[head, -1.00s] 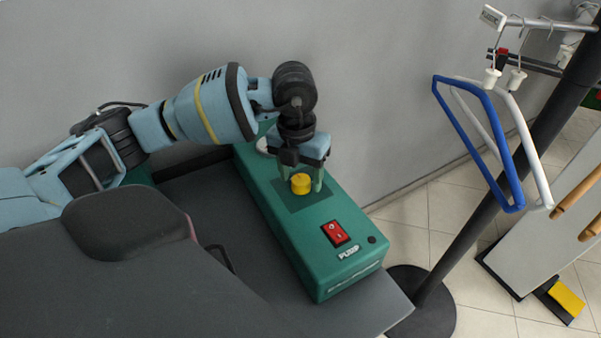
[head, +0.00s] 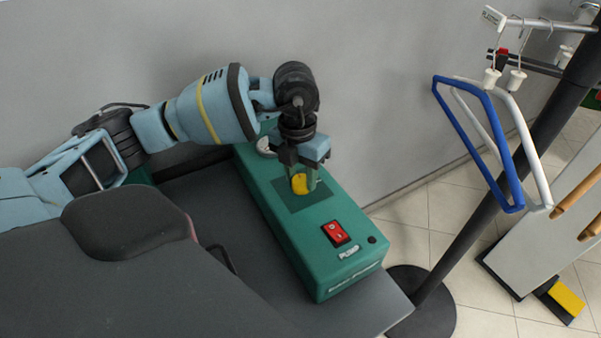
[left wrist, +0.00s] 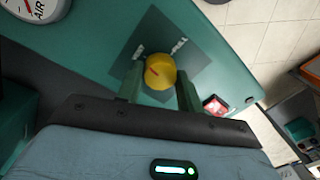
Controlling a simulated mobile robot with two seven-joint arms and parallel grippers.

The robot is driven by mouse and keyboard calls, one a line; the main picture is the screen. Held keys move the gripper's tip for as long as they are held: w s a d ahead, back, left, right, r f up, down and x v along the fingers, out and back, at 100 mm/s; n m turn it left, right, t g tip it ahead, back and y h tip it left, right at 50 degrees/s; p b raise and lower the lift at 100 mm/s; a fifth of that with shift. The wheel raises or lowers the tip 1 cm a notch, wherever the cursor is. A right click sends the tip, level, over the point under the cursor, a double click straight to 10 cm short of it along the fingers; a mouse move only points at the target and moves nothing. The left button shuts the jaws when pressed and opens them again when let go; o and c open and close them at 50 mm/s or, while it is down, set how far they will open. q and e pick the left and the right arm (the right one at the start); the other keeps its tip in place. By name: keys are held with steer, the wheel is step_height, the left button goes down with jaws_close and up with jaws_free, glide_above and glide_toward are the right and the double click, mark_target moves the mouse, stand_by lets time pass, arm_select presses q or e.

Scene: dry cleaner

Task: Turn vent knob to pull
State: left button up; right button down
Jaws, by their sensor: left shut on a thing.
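The yellow vent knob (head: 299,186) stands on a dark square plate on top of the green unit (head: 325,255). In the left wrist view the knob (left wrist: 160,66) shows a short red mark on the left part of its face. The word PULL (left wrist: 179,45) is printed to the upper right of the knob, and another, hard-to-read label (left wrist: 138,49) to its upper left. My left gripper (head: 304,180) points down and is shut on the knob, one finger on each side. A finger partly hides the knob in the head view. My right gripper does not show.
A red rocker switch (head: 336,233) is on the green unit in front of the knob. A round gauge (left wrist: 35,8) is at its far end. A grey wall stands close behind. A rack with blue and white hangers (head: 480,130) stands to the right.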

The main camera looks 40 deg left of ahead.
mark_target(303, 178)
arm_select(q)
steer(key=m, duration=0.8)
steer(key=shift+w, duration=0.1)
steer(key=m+b, duration=0.1)
steer(key=m, duration=0.4)
steer(key=shift+d+g, duration=0.1)
steer(key=shift+g, duration=0.2)
steer(key=shift+m+b, duration=0.3)
steer(key=shift+m, duration=1.5)
steer(key=o, duration=1)
steer(key=shift+w+r, duration=0.2)
steer(key=shift+r, duration=3.7)
